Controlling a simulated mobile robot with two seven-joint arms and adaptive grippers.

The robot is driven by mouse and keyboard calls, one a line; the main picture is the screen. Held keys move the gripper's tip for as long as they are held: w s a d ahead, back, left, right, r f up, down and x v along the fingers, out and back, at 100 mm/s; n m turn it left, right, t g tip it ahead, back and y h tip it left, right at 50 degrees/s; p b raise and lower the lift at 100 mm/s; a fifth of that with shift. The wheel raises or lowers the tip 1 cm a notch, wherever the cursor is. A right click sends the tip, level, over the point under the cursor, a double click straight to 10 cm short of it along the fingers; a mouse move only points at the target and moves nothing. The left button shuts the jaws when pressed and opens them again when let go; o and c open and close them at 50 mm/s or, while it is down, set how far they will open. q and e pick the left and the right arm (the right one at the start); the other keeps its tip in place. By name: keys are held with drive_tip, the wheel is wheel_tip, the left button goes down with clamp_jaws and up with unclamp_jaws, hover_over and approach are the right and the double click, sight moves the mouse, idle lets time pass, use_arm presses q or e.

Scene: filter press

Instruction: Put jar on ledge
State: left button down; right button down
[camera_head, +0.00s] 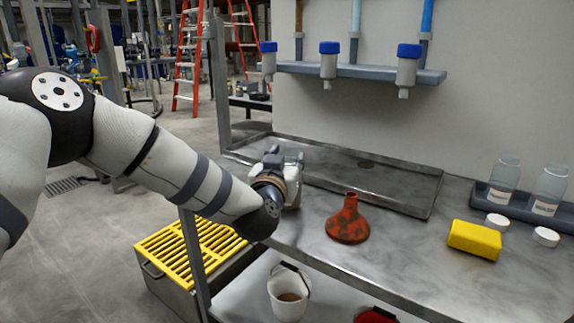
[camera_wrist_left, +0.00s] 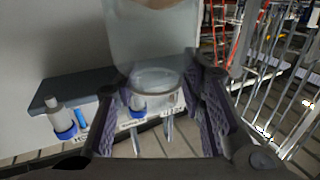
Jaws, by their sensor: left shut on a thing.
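My left gripper (camera_head: 287,158) is above the left part of the steel table, below and left of the grey-blue wall ledge (camera_head: 360,71). In the left wrist view its two ridged fingers are shut on a clear jar (camera_wrist_left: 152,35), which lies between them. The wall ledge (camera_wrist_left: 75,88) shows behind, upside down. In the head view the gripper hides most or all of the held jar. Two more clear labelled jars, one (camera_head: 504,176) left of the other (camera_head: 549,186), stand in a dark tray (camera_head: 527,206) at right. My right gripper is not in view.
Several blue-capped filter housings (camera_head: 328,64) hang along the ledge. A shallow steel basin (camera_head: 330,172) lies beneath it. A rusty red funnel-shaped vessel (camera_head: 347,225), a yellow sponge (camera_head: 474,240) and two white lids (camera_head: 497,222) are on the table (camera_head: 400,255). A white bucket (camera_head: 287,303) stands below.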

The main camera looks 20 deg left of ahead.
use_arm(q)
drive_tip(key=shift+f, duration=0.45)
drive_tip(key=c, duration=1)
unclamp_jaws()
drive_tip(key=shift+c, duration=0.2)
drive_tip(key=s+p, duration=0.1)
drive_tip(key=s, duration=1.1)
drive_tip(key=shift+d+p, duration=0.35)
drive_tip(key=shift+p, duration=0.05)
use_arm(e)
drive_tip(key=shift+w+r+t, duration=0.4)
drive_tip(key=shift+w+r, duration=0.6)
